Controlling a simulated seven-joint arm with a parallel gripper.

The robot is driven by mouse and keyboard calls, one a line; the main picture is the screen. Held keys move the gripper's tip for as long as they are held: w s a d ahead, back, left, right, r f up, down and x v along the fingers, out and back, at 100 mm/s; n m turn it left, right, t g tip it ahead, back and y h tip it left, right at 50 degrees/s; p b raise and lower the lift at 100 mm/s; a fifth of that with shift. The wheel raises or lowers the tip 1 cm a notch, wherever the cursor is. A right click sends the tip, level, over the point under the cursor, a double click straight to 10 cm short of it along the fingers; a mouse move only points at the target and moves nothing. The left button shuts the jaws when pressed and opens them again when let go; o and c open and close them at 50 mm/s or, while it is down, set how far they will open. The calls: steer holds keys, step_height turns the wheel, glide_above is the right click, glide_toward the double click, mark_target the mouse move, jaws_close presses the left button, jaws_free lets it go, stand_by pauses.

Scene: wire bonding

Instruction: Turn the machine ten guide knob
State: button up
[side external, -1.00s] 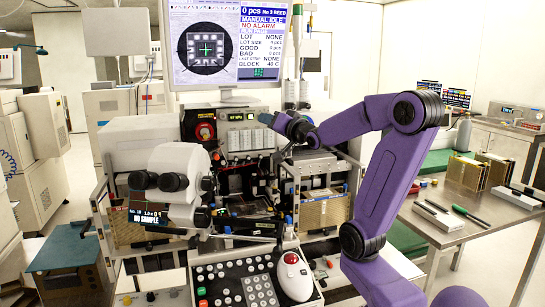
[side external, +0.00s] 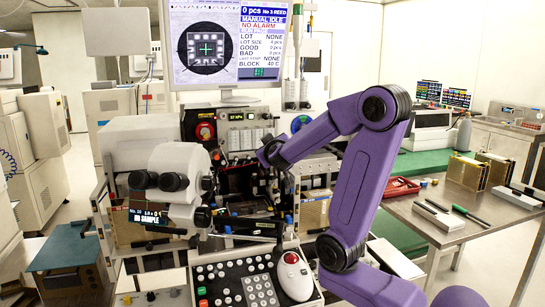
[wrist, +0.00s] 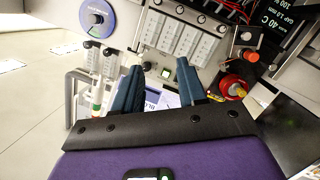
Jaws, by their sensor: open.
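My gripper (side external: 268,155) is in front of the machine's front, below the control panel in the side external view. In the wrist view my gripper (wrist: 158,66) shows two blue fingers spread apart, with nothing between them. I cannot tell which control is the guide knob. A red knob with a yellow part (wrist: 232,87) lies right of the fingers in the wrist view, apart from them.
A monitor (side external: 232,45) stands above the machine, a white microscope head (side external: 172,165) to the left. A keypad panel with a trackball (side external: 255,280) is in front. A side table (side external: 440,220) at right holds a red tray (side external: 400,187) and tools.

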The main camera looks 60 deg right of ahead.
steer(key=w+d+f, duration=0.2)
steer(key=d, duration=0.2)
steer(key=w+d+f+n+g, duration=0.1)
steer(key=w+d+f, duration=0.1)
steer(key=d, duration=0.3)
steer(key=w+d+f+n+g, duration=0.1)
steer(key=w+d+f, duration=0.1)
steer(key=d+f, duration=0.1)
steer(key=shift+x, duration=0.85)
steer(key=shift+c, duration=0.3)
jaws_close()
